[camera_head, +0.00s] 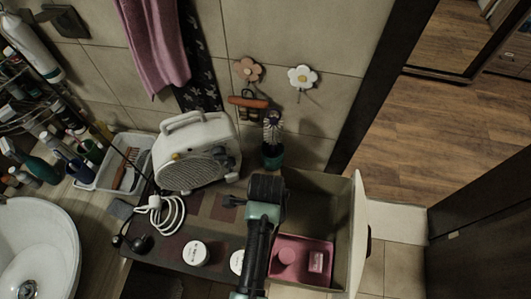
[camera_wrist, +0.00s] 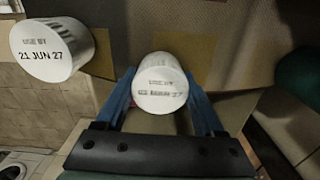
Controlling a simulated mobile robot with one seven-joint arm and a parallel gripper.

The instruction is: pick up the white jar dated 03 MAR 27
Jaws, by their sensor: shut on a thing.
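In the wrist view, my gripper (camera_wrist: 161,96) is shut on a white jar (camera_wrist: 160,78), with a blue finger at each side of it. The held jar's lid faces the camera and reads "USE BY"; the date line is blurred, ending in 27, and its day and month are not clear. A second white jar (camera_wrist: 48,52) at the upper left reads "USE BY 21 JUN 27" and is apart from the fingers. In the head view, one white jar (camera_head: 195,253) stands on the patterned mat. Another white jar (camera_head: 237,261) is partly hidden by my arm.
A grey open box (camera_head: 352,225) stands right of my arm, with a pink tray (camera_head: 300,242) holding small pink items. A white fan heater (camera_head: 197,158), a coiled white cable (camera_head: 160,214) and a washbasin (camera_head: 38,240) lie to the left. A dark green cup with a brush (camera_head: 272,150) stands behind.

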